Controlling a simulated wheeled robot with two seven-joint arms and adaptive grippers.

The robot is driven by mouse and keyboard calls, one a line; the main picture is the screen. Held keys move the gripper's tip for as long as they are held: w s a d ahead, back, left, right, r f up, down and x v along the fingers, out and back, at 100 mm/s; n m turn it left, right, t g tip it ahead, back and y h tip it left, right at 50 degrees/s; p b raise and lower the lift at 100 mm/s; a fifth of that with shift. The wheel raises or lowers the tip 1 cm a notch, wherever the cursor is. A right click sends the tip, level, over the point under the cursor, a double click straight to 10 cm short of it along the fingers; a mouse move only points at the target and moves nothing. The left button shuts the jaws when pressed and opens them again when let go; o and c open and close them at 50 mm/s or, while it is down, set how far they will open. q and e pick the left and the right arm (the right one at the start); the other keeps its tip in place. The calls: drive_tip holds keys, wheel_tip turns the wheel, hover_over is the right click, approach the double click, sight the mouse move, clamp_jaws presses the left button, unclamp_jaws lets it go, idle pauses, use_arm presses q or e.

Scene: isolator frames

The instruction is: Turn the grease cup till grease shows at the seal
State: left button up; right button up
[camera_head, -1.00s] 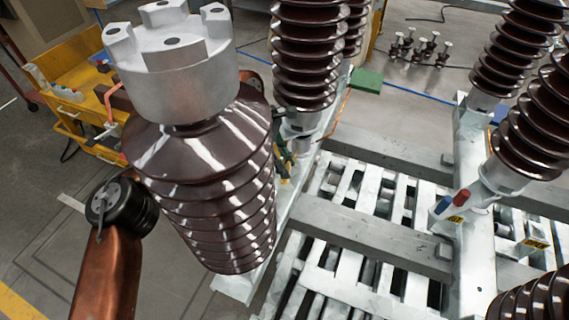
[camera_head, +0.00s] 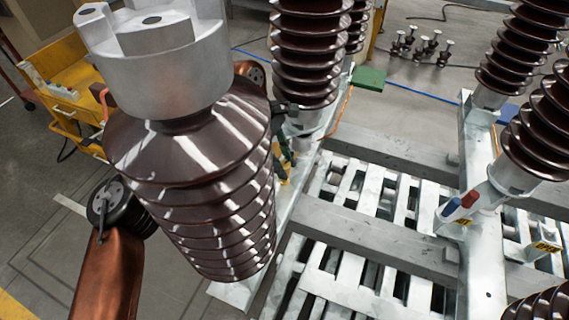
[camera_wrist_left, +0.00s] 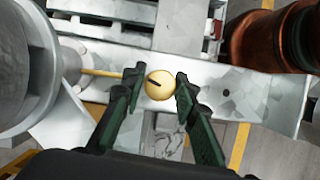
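The grease cup, a round brass-yellow cap (camera_wrist_left: 160,85) with a dark slot-like mark, shows in the left wrist view. A thin brass pipe (camera_wrist_left: 100,72) runs toward it from a grey metal housing (camera_wrist_left: 28,70) at the left. My left gripper (camera_wrist_left: 158,82) has its two dark green fingers on either side of the cap. A narrow gap shows at the left finger; contact at the right finger is unclear. In the head view the left gripper (camera_head: 284,152) shows partly behind the large brown insulator (camera_head: 195,170). The seal and any grease cannot be made out. My right gripper is out of view.
The ribbed insulator with its grey metal head (camera_head: 160,65) fills the left foreground. More insulators (camera_head: 305,55) stand behind and at the right (camera_head: 540,125). A pale steel frame (camera_head: 390,235) spans the lower right. A yellow cart (camera_head: 65,90) stands at the upper left.

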use_arm(q)
drive_tip(key=o, duration=0.4)
drive_tip(key=v, duration=1.2)
drive_tip(key=shift+w, duration=0.1)
